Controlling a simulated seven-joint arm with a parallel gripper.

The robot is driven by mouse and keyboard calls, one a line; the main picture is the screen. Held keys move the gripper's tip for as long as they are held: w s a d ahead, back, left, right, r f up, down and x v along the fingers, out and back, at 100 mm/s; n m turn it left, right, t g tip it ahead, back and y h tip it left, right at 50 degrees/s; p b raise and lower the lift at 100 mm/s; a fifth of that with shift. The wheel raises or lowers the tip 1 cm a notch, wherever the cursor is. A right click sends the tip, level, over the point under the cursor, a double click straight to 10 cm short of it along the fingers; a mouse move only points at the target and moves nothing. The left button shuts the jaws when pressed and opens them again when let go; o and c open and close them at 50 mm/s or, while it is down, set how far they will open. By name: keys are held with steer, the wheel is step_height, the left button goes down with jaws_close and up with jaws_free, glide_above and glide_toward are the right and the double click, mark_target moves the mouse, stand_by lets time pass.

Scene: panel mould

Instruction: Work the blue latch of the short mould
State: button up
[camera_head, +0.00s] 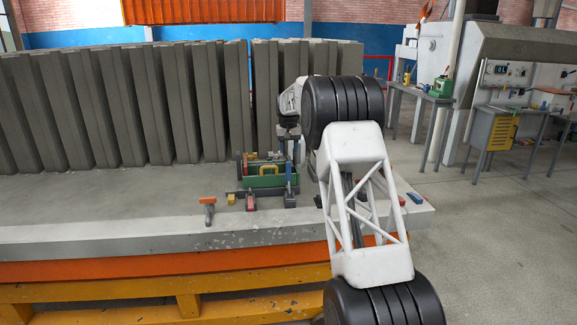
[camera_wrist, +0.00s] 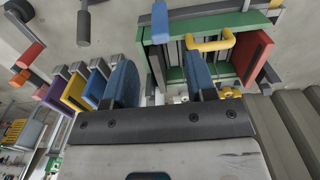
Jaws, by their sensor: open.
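The mould with green sides (camera_head: 262,181) sits on the table in the head view, and it shows at the upper right in the wrist view (camera_wrist: 190,24). It has a yellow handle (camera_wrist: 212,43) and a red plate (camera_wrist: 252,55). A blue latch handle (camera_wrist: 160,20) stands at its edge; a blue lever (camera_head: 289,173) shows at its right front in the head view. My gripper (camera_wrist: 161,80) is open, with blue-grey fingers apart and nothing seen between them. The fingertips lie near the mould in the picture; I cannot tell whether they touch it.
An orange-handled part (camera_head: 208,201) and a red-handled part (camera_head: 250,200) lie left of and before the mould. Purple, yellow and blue handled pieces (camera_wrist: 75,88) show left in the wrist view. Grey slabs (camera_head: 130,105) stand behind. The table's left front is clear.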

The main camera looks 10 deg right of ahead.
mark_target(288, 162)
steer(key=shift+f, duration=0.15)
steer(key=shift+f, duration=3.8)
jaws_close()
